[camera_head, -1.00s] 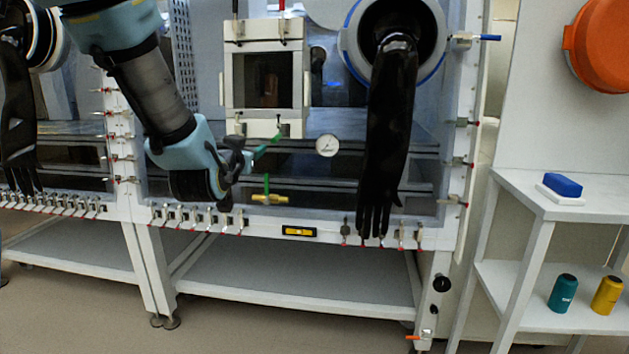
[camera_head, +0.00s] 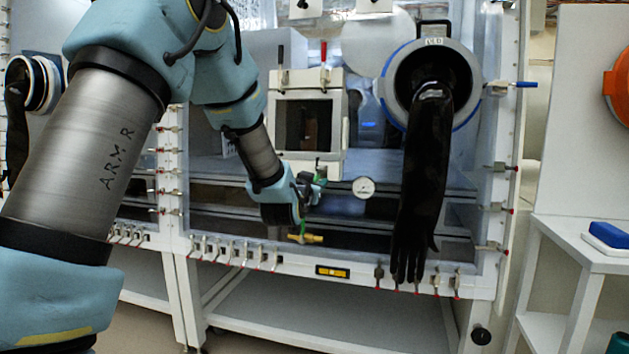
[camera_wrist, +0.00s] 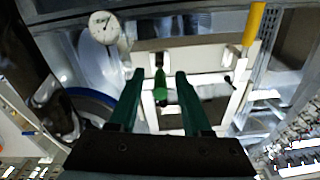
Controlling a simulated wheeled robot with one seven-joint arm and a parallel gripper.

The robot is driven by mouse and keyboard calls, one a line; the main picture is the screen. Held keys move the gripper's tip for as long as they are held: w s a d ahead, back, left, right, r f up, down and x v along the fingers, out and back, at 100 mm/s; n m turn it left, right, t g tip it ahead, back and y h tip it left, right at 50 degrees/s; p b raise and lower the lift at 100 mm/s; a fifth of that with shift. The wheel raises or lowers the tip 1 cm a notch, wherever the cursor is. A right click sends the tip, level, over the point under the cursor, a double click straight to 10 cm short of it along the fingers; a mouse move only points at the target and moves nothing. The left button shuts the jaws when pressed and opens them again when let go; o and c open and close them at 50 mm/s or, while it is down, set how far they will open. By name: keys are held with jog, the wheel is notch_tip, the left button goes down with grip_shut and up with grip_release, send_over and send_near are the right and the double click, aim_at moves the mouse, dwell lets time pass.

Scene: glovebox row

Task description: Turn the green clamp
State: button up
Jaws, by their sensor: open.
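The green clamp (camera_wrist: 162,86) shows in the wrist view as a green handle on the lower edge of a white box-like chamber (camera_wrist: 205,58). My gripper (camera_wrist: 160,76) is open, with one dark green finger on each side of the handle. A gap shows between handle and fingers; I cannot tell how deep the handle sits between them. In the head view my gripper (camera_head: 311,187) is just below the chamber's front, and a bit of the green clamp (camera_head: 321,173) shows above it, partly hidden by the gripper.
A round gauge (camera_head: 364,187) is close on the right, with a black glove (camera_head: 424,180) hanging beyond it. A brass valve (camera_head: 312,239) with a green handle is just below my gripper. Several small latches line the lower frame. A white shelf (camera_head: 572,240) stands at right.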

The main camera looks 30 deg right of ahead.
grip_shut()
dwell(0.4)
dwell(1.1)
